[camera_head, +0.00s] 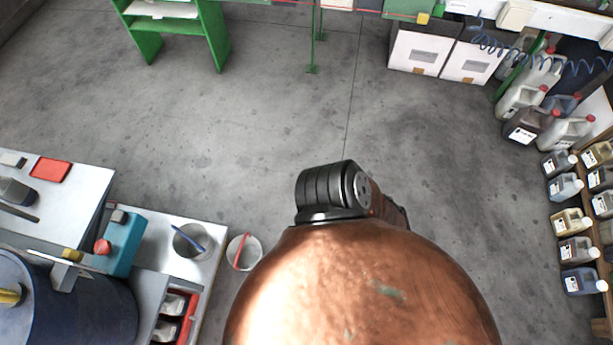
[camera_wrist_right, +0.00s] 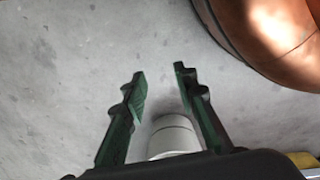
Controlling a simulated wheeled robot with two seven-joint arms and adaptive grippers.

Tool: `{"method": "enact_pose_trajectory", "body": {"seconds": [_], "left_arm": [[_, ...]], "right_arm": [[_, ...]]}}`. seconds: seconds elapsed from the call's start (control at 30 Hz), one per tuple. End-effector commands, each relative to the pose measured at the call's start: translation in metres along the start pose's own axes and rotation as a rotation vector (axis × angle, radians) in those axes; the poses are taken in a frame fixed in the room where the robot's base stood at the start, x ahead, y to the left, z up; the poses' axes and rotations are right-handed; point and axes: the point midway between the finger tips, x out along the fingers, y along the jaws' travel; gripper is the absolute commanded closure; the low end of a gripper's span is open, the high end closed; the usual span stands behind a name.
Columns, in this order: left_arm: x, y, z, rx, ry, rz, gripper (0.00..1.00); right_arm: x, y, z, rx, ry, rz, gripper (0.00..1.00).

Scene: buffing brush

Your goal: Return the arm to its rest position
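In the right wrist view my right gripper (camera_wrist_right: 160,72) is open, its two dark green-lined fingers apart. Only grey floor shows between the fingertips. A white cylinder (camera_wrist_right: 172,140) shows lower down between the finger bases; I cannot tell what it is. A rounded copper surface (camera_wrist_right: 268,28) is at the top right, apart from the fingers. In the head view a large copper dome (camera_head: 360,290) fills the bottom middle. A black ribbed joint-like part (camera_head: 335,188) shows at its top edge; I cannot tell whether it is mine. Neither gripper shows in the head view. No buffing brush can be made out.
A bench (camera_head: 85,195) at left carries a teal box (camera_head: 125,245) and a cup with a blue stick (camera_head: 190,241). Another cup with a red stick (camera_head: 243,252) stands beside it. A dark blue drum (camera_head: 85,312) is lower left. Bottles (camera_head: 575,222) line the right. Middle floor is clear.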

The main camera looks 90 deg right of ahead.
Motion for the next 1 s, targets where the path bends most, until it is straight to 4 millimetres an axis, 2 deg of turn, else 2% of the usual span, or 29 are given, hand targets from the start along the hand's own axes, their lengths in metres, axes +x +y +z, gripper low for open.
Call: {"method": "enact_pose_trajectory", "body": {"seconds": [0.03,0.13,0.77,0.87,1.0], "left_arm": [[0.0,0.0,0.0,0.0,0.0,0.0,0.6],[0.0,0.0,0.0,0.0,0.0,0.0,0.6],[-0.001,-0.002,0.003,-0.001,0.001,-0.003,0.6],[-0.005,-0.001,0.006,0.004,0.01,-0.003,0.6],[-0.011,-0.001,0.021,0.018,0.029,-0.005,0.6]], "right_arm": [[0.003,-0.002,0.015,-0.009,-0.018,0.004,0.73],[0.006,-0.003,0.027,-0.021,-0.032,0.009,0.73],[0.005,-0.002,0.029,-0.023,-0.031,0.01,0.73],[0.002,-0.002,0.032,-0.027,-0.023,0.01,0.73],[-0.005,-0.002,0.047,-0.041,-0.004,0.013,0.73]]}}
